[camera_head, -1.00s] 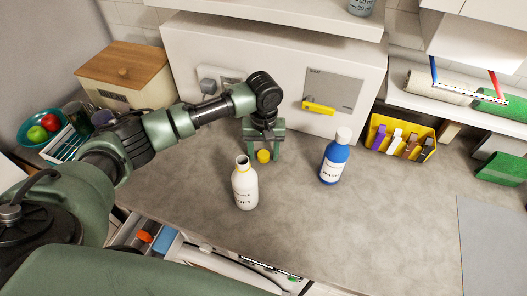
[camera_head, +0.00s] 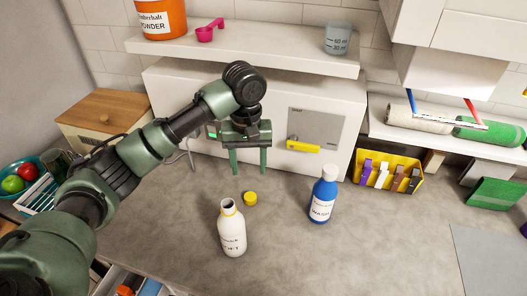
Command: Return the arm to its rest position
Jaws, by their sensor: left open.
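My left arm comes in from the left, and its gripper (camera_head: 248,170) hangs above the counter with its two fingers pointing down and apart. It is open and empty, in front of the white cabinet. A yellow cap (camera_head: 250,198) lies on the counter just below the gripper. An uncapped white bottle (camera_head: 231,232) with a yellow neck ring stands nearer to me, apart from the gripper. A blue bottle (camera_head: 322,200) with a white cap stands upright to the right. My right gripper is not in view.
A shelf (camera_head: 240,47) above the cabinet holds an orange-and-white tub (camera_head: 163,17), a pink scoop (camera_head: 209,32) and a measuring cup (camera_head: 338,39). A yellow bin (camera_head: 388,174) stands at the right, a wooden-lidded box (camera_head: 103,120) at the left.

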